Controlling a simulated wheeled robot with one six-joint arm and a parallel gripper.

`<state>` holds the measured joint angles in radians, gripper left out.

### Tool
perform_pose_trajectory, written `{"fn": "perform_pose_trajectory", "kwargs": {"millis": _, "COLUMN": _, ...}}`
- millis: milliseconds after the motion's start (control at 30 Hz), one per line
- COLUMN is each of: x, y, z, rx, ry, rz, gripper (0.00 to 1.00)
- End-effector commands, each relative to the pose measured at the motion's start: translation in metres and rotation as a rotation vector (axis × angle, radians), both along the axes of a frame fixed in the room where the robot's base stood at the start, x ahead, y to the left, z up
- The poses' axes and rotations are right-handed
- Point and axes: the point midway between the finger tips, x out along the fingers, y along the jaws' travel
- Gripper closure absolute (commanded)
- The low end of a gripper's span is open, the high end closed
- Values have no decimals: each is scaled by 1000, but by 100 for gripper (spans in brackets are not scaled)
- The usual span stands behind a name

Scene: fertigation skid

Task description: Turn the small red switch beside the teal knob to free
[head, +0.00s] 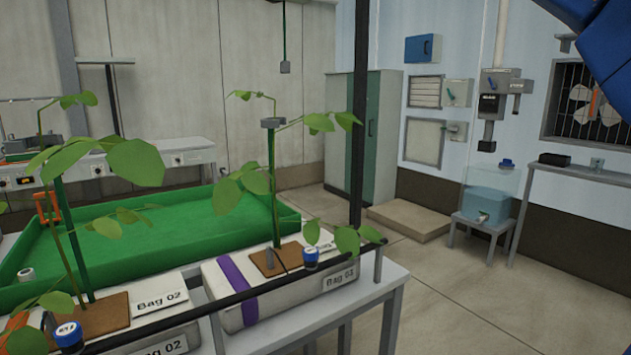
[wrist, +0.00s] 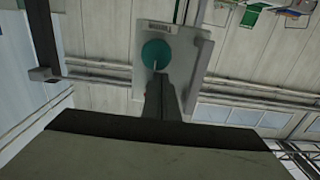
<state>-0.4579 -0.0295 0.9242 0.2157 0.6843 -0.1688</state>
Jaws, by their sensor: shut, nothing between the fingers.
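In the wrist view a pale grey box with a dark-striped label carries a round teal knob (wrist: 155,53) with a thin pale pointer line. My gripper (wrist: 160,78) is shut and empty, its dark fingertips just below the knob in the picture. I cannot tell whether they touch the box (wrist: 197,48). A tiny spot of red (wrist: 147,92) shows at the left edge of the fingers; it may be the red switch, mostly hidden behind them. Its setting cannot be read. My gripper is not in the head view.
A green tray (head: 150,240) and potted plants on a bench (head: 375,292) fill the left. Open floor (head: 460,300) lies at the right.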

Motion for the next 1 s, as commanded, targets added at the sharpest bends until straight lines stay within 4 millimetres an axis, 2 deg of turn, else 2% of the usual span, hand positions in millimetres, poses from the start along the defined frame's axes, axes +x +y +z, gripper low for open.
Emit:
{"fn": "perform_pose_trajectory", "kwargs": {"millis": 167, "x": 0, "y": -2, "z": -4, "rx": 0, "ry": 2, "rz": 0, "gripper": 100}}
{"fn": "perform_pose_trajectory", "kwargs": {"millis": 700, "x": -40, "y": -29, "z": -4, "rx": 0, "ry": 2, "rz": 0, "gripper": 100}}
{"fn": "perform_pose_trajectory", "kwargs": {"millis": 1000, "x": -49, "y": -35, "z": -5, "rx": -1, "ry": 3, "rz": 1, "gripper": 100}}
